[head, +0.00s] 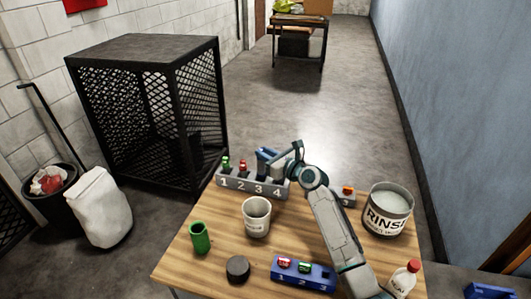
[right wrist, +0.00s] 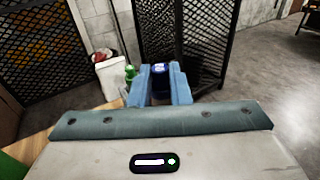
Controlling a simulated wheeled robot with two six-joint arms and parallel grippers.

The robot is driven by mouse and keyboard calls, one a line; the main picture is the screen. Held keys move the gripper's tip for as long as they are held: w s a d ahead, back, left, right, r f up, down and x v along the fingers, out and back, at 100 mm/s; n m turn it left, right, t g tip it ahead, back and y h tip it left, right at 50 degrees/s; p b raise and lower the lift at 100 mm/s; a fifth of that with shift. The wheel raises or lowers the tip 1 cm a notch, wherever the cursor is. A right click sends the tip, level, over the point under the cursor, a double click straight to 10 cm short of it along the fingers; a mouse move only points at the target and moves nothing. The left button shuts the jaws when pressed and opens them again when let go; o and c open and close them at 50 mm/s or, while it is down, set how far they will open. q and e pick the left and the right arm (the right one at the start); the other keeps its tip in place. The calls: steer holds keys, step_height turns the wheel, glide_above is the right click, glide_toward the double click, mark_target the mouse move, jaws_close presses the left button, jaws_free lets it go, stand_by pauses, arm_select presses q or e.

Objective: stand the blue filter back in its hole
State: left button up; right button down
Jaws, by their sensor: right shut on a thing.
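My right gripper (head: 266,156) is at the far edge of the table, over the 3 and 4 side of the grey numbered rack (head: 253,190). A green filter (head: 226,165) stands at 1 and a red one (head: 242,168) at 2. Holes 3 and 4 are hidden. My left gripper is out of view.
A white cup (head: 256,217), a green cylinder (head: 201,238), a black puck (head: 238,268) and a blue numbered block (head: 318,280) stand on the wooden table. A RINSE bucket (head: 388,210) and a white bottle (head: 404,279) are at right. A black mesh cage (head: 150,110) stands beyond.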

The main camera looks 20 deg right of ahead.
mark_target(263, 169)
steer(key=shift+f, duration=0.2)
stand_by(0.6)
steer(key=shift+f+b, duration=1.3)
steer(key=shift+f, duration=1.3)
stand_by(1.0)
steer(key=shift+s+f, duration=0.25)
steer(key=shift+f, duration=0.25)
stand_by(0.5)
steer(key=shift+w+r+p, duration=0.1)
steer(key=shift+w+p, duration=0.15)
steer(key=shift+p, duration=0.25)
stand_by(0.5)
steer(key=c, duration=0.9)
jaws_free()
steer(key=shift+r, duration=0.1)
steer(key=shift+c, duration=0.2)
